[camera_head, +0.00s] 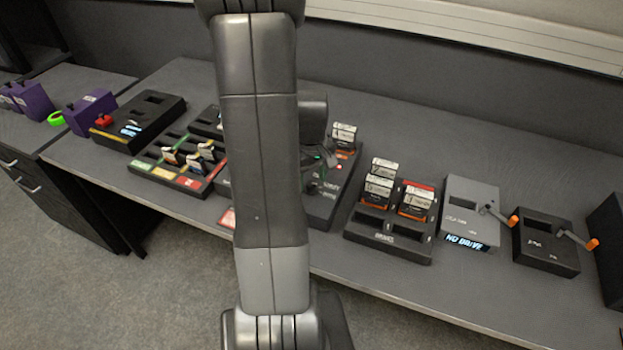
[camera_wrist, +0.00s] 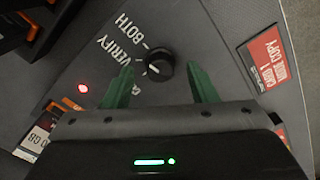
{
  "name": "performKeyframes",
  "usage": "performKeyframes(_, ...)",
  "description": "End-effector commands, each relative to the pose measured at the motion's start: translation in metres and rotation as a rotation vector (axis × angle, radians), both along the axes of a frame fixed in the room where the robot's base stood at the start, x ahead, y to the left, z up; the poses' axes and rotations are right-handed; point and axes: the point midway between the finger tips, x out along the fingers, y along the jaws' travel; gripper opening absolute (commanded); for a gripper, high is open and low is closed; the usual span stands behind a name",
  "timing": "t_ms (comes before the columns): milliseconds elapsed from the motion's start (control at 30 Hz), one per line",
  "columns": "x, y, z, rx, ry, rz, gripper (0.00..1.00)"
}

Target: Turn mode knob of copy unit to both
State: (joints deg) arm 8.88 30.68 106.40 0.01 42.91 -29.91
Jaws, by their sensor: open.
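The copy unit (camera_head: 325,205) stands on the bench in the head view, partly hidden behind my arm. In the wrist view its grey top (camera_wrist: 215,40) carries the black mode knob (camera_wrist: 159,65), with a white pointer mark on its left side. The words BOTH and VERIFY are printed around the knob to the upper left; a third label is mostly hidden by a finger. The pointer's exact setting is hard to tell. My gripper (camera_wrist: 160,70) is open, with one green finger on each side of the knob and gaps between.
A red light (camera_wrist: 82,88) glows on the unit, left of the knob. A red card label (camera_wrist: 270,58) lies to the right. Right of the unit are a card rack (camera_head: 385,240), a grey drive box (camera_head: 468,215) and a black box with a lever (camera_head: 545,245).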

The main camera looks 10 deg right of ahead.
Motion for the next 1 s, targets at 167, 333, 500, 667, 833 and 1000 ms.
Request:
performKeyframes(167,-0.0004,0.0001,-0.0072,0.0,0.0,0.0,0.53)
performKeyframes(333,-0.0002,0.0,-0.0077,0.0,0.0,0.0,0.53)
performKeyframes(500,-0.0002,0.0,-0.0075,0.0,0.0,0.0,0.33)
performKeyframes(667,-0.0002,0.0,-0.0074,0.0,0.0,0.0,0.08)
performKeyframes(833,-0.0001,0.0,-0.0085,0.0,0.0,-0.044,0.08)
performKeyframes(1000,0.0001,-0.0001,-0.0085,-0.001,-0.001,-0.151,0.08)
